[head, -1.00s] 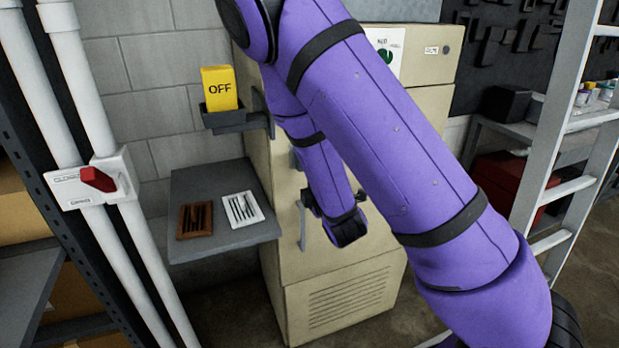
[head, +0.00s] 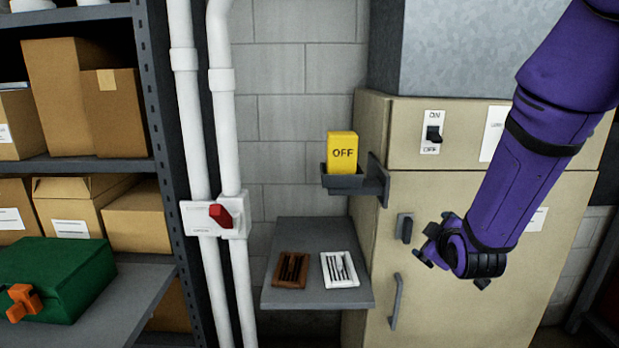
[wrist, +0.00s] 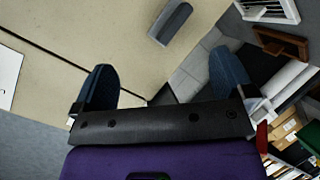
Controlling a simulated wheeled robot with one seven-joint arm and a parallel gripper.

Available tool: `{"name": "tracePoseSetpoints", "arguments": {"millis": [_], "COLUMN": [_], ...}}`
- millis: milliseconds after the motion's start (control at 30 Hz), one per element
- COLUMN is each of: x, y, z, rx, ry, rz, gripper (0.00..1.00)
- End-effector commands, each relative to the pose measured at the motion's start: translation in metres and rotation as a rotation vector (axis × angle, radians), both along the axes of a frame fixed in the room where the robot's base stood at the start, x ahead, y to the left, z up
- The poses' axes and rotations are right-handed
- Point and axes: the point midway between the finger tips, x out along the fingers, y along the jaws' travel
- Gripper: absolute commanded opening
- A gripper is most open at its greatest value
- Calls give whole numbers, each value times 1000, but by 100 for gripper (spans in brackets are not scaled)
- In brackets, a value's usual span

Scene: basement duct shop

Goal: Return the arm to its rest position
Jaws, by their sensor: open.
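My purple arm (head: 555,130) hangs in from the upper right in the head view, in front of the beige cabinet (head: 470,300). My gripper (head: 432,246) is at its lower end, left of the arm, near the cabinet's small dark latch handle (head: 404,228). In the head view it looks apart from the handle, though the depth is hard to judge. In the wrist view the two dark blue fingers of my gripper (wrist: 165,77) stand wide apart with nothing between them. The beige cabinet face and a grey handle (wrist: 171,22) lie beyond them.
A grey shelf (head: 318,300) holds a brown vent (head: 291,270) and a white vent (head: 339,269). A yellow OFF block (head: 342,152) sits in a dark bracket (head: 335,180). White pipes carry a red lever (head: 220,215). A green case (head: 60,280) stands left.

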Motion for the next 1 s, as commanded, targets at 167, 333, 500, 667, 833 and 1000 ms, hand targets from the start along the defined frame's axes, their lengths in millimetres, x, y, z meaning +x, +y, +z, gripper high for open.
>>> {"name": "tracePoseSetpoints", "arguments": {"millis": [167, 333, 500, 667, 833, 1000], "x": [-20, -49, -85, -126, -176, -230], "y": [-4, -7, -9, -12, -16, -19], "z": [32, 61, 90, 116, 139, 158], "rx": [192, 345, 469, 557, 626, 669], "ry": [100, 203, 302, 391, 477, 550], "rz": [-53, -104, -160, -225, -313, -422], "gripper": [100, 100, 100, 100, 100, 100]}}
